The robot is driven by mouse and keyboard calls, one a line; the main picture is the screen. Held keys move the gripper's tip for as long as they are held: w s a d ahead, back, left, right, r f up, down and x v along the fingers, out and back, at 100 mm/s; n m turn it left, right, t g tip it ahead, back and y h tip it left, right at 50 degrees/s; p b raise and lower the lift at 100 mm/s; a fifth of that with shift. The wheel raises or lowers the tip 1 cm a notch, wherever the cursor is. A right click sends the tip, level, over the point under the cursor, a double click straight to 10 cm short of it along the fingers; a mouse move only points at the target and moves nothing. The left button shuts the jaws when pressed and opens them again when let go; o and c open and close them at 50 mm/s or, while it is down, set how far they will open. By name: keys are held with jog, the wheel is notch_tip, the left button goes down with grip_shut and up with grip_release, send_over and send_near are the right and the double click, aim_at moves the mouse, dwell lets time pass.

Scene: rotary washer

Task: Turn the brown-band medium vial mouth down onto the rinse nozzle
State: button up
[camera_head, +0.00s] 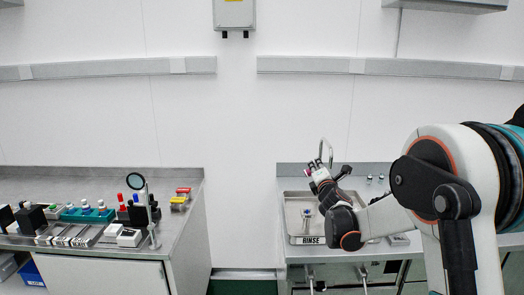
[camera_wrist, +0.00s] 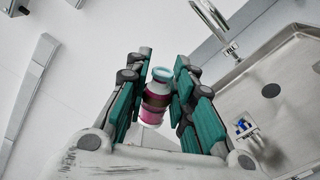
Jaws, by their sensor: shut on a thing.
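My gripper (camera_head: 313,172) is raised over the sink and shut on the brown-band medium vial (camera_wrist: 155,98). In the wrist view the vial sits between the teal finger pads (camera_wrist: 153,92), with a pale rim at its upper end, a brown band and magenta lower part. Its mouth end is toward the top of that picture, slightly tilted. In the head view only a small pink bit of it shows at the fingers. The rinse nozzle (camera_head: 307,214) stands in the sink, below and apart from the gripper; its blue-topped fitting also shows in the wrist view (camera_wrist: 244,127).
The metal sink tray (camera_head: 291,222) carries a RINSE label (camera_head: 311,240) at its front. A curved faucet (camera_head: 326,148) rises behind the gripper. The left bench (camera_head: 185,218) holds racks, blocks and a round magnifier (camera_head: 136,181). A gap separates the two benches.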

jog(key=m+b, duration=0.1)
jog(key=m, duration=1)
jog(key=shift+m+b, duration=0.3)
jog(key=shift+m, duration=0.1)
jog(key=shift+m, duration=0.3)
jog(key=m, duration=0.5)
jog(key=shift+m+b, duration=0.3)
jog(key=shift+b, duration=0.05)
jog(key=m, duration=0.6)
